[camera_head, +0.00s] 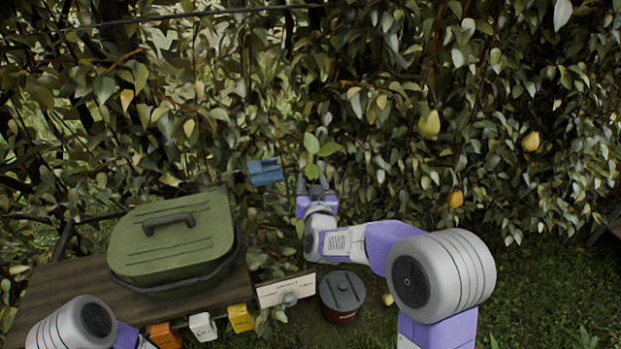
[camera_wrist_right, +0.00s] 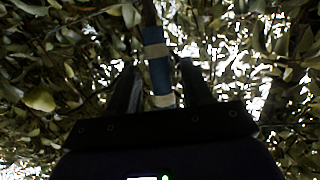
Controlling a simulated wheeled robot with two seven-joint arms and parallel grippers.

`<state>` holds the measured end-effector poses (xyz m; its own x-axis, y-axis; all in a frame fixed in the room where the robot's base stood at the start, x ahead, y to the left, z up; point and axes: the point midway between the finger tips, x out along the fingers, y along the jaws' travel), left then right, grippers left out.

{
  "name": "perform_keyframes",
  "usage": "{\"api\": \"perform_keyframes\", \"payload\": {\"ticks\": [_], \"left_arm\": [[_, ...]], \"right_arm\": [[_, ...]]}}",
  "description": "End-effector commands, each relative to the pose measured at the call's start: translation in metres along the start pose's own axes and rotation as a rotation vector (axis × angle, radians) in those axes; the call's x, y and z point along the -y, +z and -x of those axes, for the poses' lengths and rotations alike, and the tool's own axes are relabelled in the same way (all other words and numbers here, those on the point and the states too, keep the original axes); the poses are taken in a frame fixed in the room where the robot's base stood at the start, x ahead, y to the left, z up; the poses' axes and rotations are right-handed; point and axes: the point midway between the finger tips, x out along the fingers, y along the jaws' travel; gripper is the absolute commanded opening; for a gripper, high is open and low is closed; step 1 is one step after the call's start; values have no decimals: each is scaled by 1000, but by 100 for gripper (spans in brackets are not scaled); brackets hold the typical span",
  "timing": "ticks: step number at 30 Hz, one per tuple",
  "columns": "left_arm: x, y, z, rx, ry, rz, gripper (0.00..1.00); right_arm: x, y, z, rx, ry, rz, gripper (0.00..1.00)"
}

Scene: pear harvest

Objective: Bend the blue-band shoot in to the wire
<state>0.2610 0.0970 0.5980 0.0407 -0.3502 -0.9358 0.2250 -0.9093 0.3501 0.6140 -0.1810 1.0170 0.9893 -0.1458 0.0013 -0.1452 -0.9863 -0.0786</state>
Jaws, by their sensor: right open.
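In the right wrist view, the blue band (camera_wrist_right: 159,76) wraps a thin brown shoot (camera_wrist_right: 148,14), with a pale tan wrap above and below the blue. The shoot stands between the two dark fingers of my right gripper (camera_wrist_right: 158,66), which are open with a gap on each side. In the head view, my right gripper (camera_head: 316,184) points into the foliage, just below bright green leaves (camera_head: 321,147); the band is not clear there. A dark wire (camera_head: 190,14) crosses the top left of the head view. My left gripper is out of view; only part of my left arm shows.
A blue clip-like object (camera_head: 265,172) hangs left of my right gripper. A green lidded box (camera_head: 172,238) sits on a wooden bench (camera_head: 50,288). A dark lidded pot (camera_head: 342,292) and a white sign (camera_head: 286,289) stand below. Pears (camera_head: 429,124) hang at right.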

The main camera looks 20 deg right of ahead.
Motion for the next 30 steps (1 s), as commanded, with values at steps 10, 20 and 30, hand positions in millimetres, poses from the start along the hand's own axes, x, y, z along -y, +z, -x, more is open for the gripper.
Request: {"api": "perform_keyframes", "payload": {"ticks": [10, 20, 30], "left_arm": [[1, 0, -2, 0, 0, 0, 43], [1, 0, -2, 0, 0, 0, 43], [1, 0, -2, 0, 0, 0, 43]], "right_arm": [[0, 1, -21, 2, 0, 0, 50], [0, 0, -21, 2, 0, -1, 28], [0, 0, -20, 2, -1, -1, 0]]}}
